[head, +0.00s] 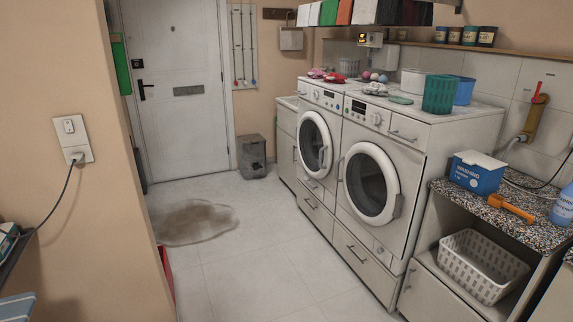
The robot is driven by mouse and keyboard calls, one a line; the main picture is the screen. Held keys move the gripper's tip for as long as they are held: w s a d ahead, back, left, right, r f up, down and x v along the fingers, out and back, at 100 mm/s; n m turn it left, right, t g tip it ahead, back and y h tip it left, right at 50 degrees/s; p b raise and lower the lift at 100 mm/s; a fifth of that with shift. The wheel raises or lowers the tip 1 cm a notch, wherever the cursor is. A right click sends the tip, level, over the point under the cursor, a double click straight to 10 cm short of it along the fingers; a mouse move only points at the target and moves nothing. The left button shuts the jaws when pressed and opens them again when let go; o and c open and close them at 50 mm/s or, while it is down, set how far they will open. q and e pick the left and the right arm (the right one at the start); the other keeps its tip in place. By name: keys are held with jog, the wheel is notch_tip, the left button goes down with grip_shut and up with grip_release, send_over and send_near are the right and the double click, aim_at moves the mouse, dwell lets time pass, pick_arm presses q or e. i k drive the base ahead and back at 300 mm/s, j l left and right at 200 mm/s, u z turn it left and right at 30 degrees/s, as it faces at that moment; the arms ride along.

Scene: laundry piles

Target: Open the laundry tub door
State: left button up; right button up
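Two white front-loading machines stand side by side along the right wall. The nearer machine's round door (371,184) has a white ring, dark glass and a grey handle on its right edge; it looks closed. The farther machine's round door (315,145) also has a white ring and handle and looks closed. I cannot tell from this view which one is the laundry tub. Neither of my grippers shows in the head view.
A brown puddle or stain (194,222) lies on the tiled floor. A granite counter (457,194) holds a blue washing powder box (477,172), with a white basket (468,263) below. A wall corner (70,180) stands at left.

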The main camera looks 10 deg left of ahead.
aim_at(288, 146)
jog(key=i+u, duration=0.35)
jog(key=i, duration=1.7)
jog(key=i+u, duration=0.15)
jog(key=i, duration=0.8)
jog(key=i+j+u, duration=0.1)
jog(key=i, duration=0.8)
jog(key=i+j+u, duration=0.1)
jog(key=i, duration=0.85)
